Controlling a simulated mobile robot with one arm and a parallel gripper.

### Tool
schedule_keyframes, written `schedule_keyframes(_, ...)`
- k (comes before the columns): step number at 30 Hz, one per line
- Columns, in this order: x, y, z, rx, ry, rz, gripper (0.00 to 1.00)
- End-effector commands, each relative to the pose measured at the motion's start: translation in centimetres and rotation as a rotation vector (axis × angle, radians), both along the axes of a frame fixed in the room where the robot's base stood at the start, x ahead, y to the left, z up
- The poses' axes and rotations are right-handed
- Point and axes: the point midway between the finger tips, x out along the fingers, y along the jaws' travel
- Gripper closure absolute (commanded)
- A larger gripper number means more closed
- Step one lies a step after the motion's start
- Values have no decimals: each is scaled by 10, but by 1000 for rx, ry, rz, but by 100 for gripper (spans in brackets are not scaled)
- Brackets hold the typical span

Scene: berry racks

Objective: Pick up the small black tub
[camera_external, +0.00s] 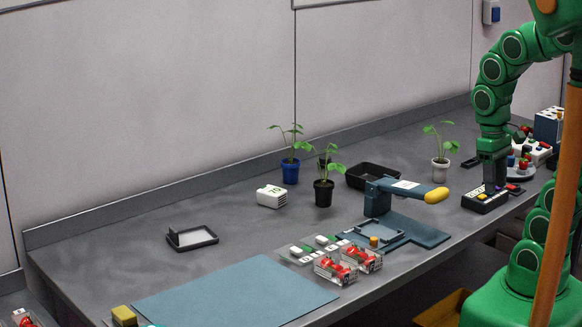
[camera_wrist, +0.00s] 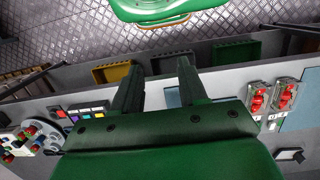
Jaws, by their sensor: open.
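The small black tub (camera_external: 372,176) is a low, open, dark rectangular container. It stands on the grey bench behind the blue press-like device, next to the potted plants. It looks empty. My gripper (camera_external: 493,188) is to the right of the tub in the external view, pointing down by the button pad and apart from the tub. In the wrist view my gripper (camera_wrist: 159,68) shows two dark green fingers spread apart with nothing between them. I cannot make out the tub in the wrist view; my gripper body covers much of the bench there.
A button pad (camera_external: 486,200) lies below my gripper. The blue device (camera_external: 378,200) with its yellow-tipped lever stands in front of the tub. Potted plants (camera_external: 323,192) stand left of it and another (camera_external: 440,170) right. Clear berry boxes (camera_external: 335,270) lie near the front edge.

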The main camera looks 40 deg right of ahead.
Motion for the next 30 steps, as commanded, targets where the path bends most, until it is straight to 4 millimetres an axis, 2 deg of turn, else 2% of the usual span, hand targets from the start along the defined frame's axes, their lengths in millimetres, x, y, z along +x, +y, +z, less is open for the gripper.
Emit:
schedule_keyframes(6,0,0,0,0,0,0,57)
schedule_keyframes(8,0,0,0,0,0,0,67)
schedule_keyframes(16,0,0,0,0,-1,2,67)
schedule_keyframes(19,8,0,0,9,-24,22,67)
schedule_keyframes(23,41,0,0,32,-122,108,67)
schedule_keyframes(30,139,-11,15,13,-426,372,67)
